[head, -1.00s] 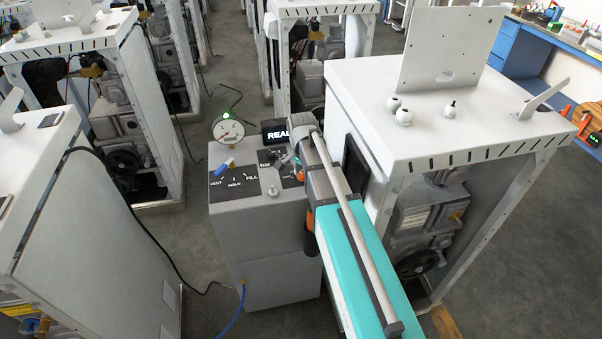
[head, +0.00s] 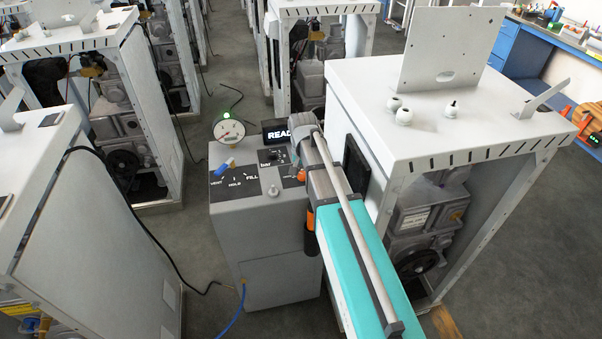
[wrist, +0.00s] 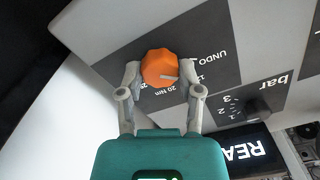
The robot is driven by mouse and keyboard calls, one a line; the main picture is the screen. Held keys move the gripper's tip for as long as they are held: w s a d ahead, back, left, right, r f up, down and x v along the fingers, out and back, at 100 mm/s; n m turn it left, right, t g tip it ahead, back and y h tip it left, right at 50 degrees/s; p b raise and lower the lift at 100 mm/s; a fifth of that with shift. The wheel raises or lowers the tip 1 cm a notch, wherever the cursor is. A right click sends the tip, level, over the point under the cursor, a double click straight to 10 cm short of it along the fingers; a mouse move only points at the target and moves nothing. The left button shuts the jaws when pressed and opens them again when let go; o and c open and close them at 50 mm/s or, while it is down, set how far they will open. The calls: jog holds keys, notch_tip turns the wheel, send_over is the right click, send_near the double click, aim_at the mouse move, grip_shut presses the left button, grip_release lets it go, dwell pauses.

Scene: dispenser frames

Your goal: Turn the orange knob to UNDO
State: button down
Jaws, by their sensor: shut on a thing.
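The orange knob (wrist: 160,68) sits on a dark label plate on the grey box. In the wrist view my gripper (wrist: 163,80) has one finger on each side of it and is shut on it. The knob's white mark points to the right in that view, near the "20 Nm" and "12" lettering. The word UNDO (wrist: 210,55) is printed upside down, up and right of the knob. In the head view an orange bit of the knob (head: 301,176) shows beside my arm, which hides most of its plate.
A small "bar" selector (wrist: 258,108) and a lit display (head: 289,132) stand close to the knob. A blue handle (head: 229,164) and a round gauge (head: 229,131) are on the box's left side. A white-framed cabinet (head: 455,115) stands close on the right.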

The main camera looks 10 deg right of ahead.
jog(key=shift+w+n, duration=0.1)
jog(key=shift+n, duration=1)
jog(key=shift+c, duration=1.3)
grip_release()
jog(key=s+r+n+p, duration=0.2)
jog(key=s+n, duration=0.1)
jog(key=s, duration=1.3)
jog(key=shift+s+a, duration=0.25)
jog(key=shift+a, duration=0.2)
